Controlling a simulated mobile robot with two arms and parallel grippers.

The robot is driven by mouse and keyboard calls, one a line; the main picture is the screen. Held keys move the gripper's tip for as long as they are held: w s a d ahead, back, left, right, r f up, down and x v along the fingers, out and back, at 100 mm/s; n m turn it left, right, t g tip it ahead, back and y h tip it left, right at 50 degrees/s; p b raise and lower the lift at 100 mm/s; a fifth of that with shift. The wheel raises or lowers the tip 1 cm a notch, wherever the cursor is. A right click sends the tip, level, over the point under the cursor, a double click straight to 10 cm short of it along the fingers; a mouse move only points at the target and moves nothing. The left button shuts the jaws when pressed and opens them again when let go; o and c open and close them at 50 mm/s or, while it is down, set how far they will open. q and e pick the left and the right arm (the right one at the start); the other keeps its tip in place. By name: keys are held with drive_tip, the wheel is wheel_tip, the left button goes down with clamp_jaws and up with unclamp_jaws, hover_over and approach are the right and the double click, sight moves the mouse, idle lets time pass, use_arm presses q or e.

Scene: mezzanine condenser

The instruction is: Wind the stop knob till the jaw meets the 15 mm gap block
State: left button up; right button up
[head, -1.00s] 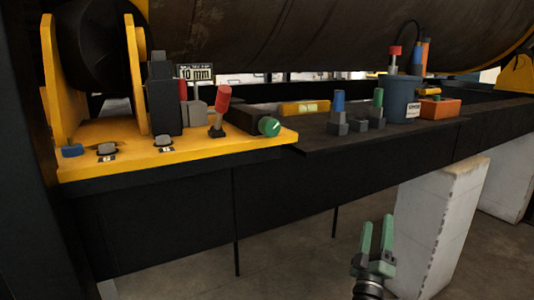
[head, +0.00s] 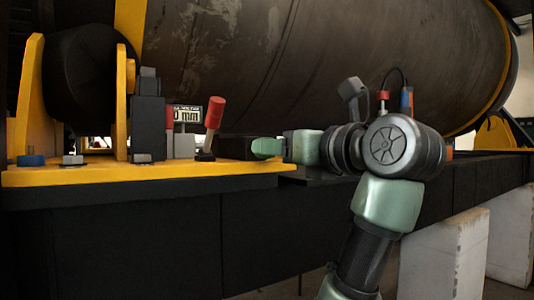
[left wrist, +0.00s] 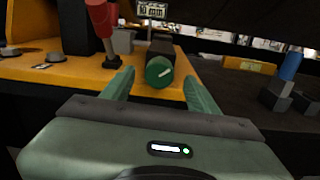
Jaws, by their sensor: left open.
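The stop knob (left wrist: 158,72), green and round with a white mark, faces me on the end of a dark housing (left wrist: 160,48). My left gripper (left wrist: 159,79) is open, with a finger on each side of the knob; I cannot tell whether they touch it. I cannot tell which part is the jaw. My right gripper is not in view.
A red-handled lever (head: 213,120) stands close to the knob housing. Bolts (head: 72,160) sit on the yellow plate (head: 130,176). A blue-handled block (left wrist: 285,75) stands to the right. The large drum (head: 330,60) hangs over everything.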

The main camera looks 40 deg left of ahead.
use_arm(q)
drive_tip(key=shift+x, duration=2.25)
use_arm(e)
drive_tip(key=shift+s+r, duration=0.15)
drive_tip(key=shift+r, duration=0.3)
use_arm(q)
clamp_jaws()
drive_tip(key=m+p, duration=0.3)
drive_tip(key=m, duration=0.1)
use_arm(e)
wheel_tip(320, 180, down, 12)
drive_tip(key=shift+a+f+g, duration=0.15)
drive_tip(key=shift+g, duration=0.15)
use_arm(q)
unclamp_jaws()
